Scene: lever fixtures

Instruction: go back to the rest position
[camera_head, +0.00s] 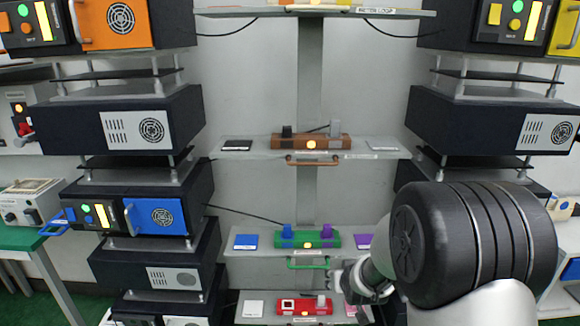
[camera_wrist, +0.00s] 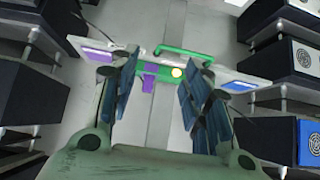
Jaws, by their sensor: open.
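My gripper (camera_wrist: 155,95) is open and empty in the wrist view, with its two blue-padded fingers apart. Between the fingertips, farther off, the green lever fixture (camera_wrist: 150,70) shows with a lit yellow button. In the head view my gripper (camera_head: 362,283) is small and partly hidden by my dark arm joint, just below and right of the same green fixture (camera_head: 300,242). I cannot see my gripper touching anything.
A brown fixture (camera_head: 313,142) stands on the shelf above, and a red fixture (camera_head: 302,306) on the shelf below. Dark equipment stacks flank the shelves, including a blue-panelled unit (camera_head: 162,216) at left. A green-topped table (camera_head: 30,238) stands at far left.

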